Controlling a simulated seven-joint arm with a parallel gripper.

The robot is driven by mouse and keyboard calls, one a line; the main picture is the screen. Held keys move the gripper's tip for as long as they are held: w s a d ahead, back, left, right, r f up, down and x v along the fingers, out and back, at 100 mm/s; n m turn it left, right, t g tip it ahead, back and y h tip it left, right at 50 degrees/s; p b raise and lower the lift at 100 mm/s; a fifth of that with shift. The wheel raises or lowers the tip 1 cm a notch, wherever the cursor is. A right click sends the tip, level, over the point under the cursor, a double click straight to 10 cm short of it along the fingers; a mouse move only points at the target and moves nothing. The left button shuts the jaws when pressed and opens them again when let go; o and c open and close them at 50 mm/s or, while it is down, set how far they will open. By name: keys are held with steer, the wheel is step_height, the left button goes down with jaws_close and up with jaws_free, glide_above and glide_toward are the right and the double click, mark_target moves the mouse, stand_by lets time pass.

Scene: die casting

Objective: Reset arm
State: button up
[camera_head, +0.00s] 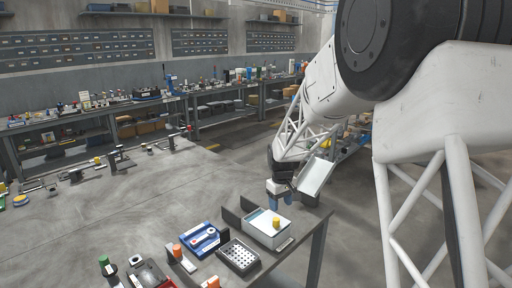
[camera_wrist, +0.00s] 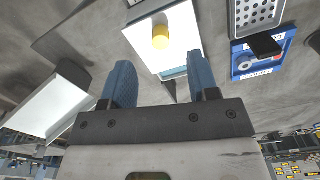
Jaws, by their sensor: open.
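My gripper (camera_head: 281,197) hangs from my white arm above the right end of the grey table, just behind a white box. In the wrist view my gripper (camera_wrist: 152,84) shows two blue fingers spread apart with nothing between them. The white box (camera_head: 262,234) has a yellow cylinder (camera_head: 276,222) standing on its top. The box also shows beyond the fingers in the wrist view (camera_wrist: 184,32), with the yellow cylinder (camera_wrist: 160,38) on it. I cannot tell the exact height of the fingers above the table.
A blue tray (camera_head: 205,240) and a perforated dark block (camera_head: 239,256) sit left of the white box. A white panel (camera_head: 316,176) is close to my gripper's right. Several small parts line the front and left edges. The table's middle (camera_head: 150,205) is clear.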

steer(key=s+d+r+m+t, duration=0.15)
steer(key=s+r, duration=0.35)
steer(key=s, duration=0.6)
steer(key=s+d+r+m, duration=0.25)
steer(key=s+r, duration=0.25)
steer(key=s, duration=0.5)
steer(key=s+d+r+m, duration=0.1)
steer(key=s+d+r, duration=0.3)
steer(key=s, duration=0.7)
steer(key=s+m, duration=0.1)
steer(key=s, duration=1.2)
steer(key=shift+s+m+t, duration=0.3)
steer(key=shift+t, duration=0.15)
steer(key=shift+d+f, duration=0.1)
